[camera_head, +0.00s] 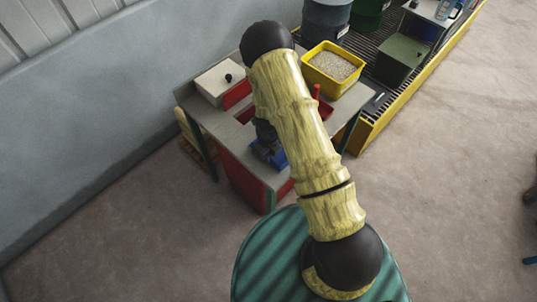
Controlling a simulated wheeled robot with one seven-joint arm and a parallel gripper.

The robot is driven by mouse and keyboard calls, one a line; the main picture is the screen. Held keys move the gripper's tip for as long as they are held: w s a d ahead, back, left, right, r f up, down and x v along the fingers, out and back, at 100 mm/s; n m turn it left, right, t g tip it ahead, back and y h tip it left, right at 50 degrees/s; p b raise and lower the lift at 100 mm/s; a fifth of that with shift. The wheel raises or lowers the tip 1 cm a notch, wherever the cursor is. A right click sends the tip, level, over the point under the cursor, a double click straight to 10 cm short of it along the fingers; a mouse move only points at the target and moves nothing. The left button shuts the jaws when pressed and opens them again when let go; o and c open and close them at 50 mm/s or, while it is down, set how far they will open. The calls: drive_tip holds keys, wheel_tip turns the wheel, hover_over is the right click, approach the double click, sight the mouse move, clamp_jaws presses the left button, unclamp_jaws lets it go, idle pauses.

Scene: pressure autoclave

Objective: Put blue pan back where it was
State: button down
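The blue pan (270,155) shows as a small blue patch near the front edge of the grey-topped work table (211,117), left of my arm. My gripper (266,140) is a dark shape directly above or at the pan, partly hidden by my arm. Its fingers are too small and dark to tell whether they are open or shut, or whether they touch the pan. My arm also covers part of the pan and the table's middle.
A yellow bin of grey grains (334,66) stands at the back right. A yellow-edged grated platform (385,115) carries drums and a green box (401,58).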

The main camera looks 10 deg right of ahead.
drive_tip(key=shift+f, duration=0.15)
drive_tip(key=c, duration=1.6)
unclamp_jaws()
drive_tip(key=shift+c, duration=0.2)
wheel_tip(320, 180, up, 12)
drive_tip(key=b, duration=0.2)
drive_tip(key=shift+r, duration=0.2)
